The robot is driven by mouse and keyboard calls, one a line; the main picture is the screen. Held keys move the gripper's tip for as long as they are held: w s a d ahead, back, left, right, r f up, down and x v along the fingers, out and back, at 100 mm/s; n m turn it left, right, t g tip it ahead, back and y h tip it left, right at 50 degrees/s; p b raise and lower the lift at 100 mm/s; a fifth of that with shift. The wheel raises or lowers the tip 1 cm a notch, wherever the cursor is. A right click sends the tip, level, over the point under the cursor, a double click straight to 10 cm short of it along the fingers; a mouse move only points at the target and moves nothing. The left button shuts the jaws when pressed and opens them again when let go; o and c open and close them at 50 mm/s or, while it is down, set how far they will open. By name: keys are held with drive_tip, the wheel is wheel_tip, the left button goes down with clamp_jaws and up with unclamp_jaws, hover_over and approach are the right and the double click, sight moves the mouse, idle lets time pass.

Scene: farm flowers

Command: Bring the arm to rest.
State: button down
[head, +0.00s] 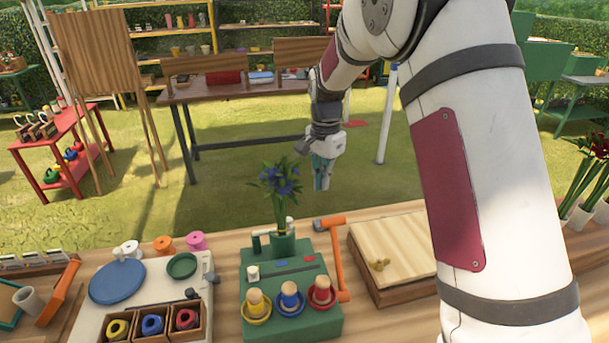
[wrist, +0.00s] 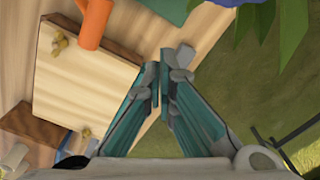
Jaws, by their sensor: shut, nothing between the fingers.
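My gripper (head: 321,178) hangs pointing down beyond the far edge of the wooden table, to the right of a bunch of blue flowers (head: 281,183). Its teal fingers are shut and empty; in the wrist view the gripper (wrist: 164,75) has its fingertips together. The blue flowers stand in a green holder (head: 283,243) at the back of a green block. They show partly at the upper right of the wrist view (wrist: 268,15). My white arm with dark red panels crosses the right half of the head view and hides part of the table.
A lidded wooden box (head: 395,247) and an orange hammer (head: 336,255) lie right of the green block (head: 258,307). A white board (head: 142,290) with a blue disc is at the left. Red flowers (head: 598,160) stand at the far right.

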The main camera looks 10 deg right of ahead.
drive_tip(key=shift+r, duration=0.1)
drive_tip(key=s+r+n+t, duration=0.2)
drive_tip(key=s+r+n, duration=0.2)
drive_tip(key=s+r, duration=0.55)
drive_tip(key=s+r+n+t, duration=0.1)
drive_tip(key=s+r+n, duration=0.45)
drive_tip(key=s, duration=0.75)
drive_tip(key=s+n+t, duration=0.2)
drive_tip(key=s, duration=0.9)
drive_tip(key=shift+s+d, duration=0.15)
drive_tip(key=shift+s, duration=0.1)
drive_tip(key=shift+w+r, duration=0.1)
drive_tip(key=shift+r, duration=0.1)
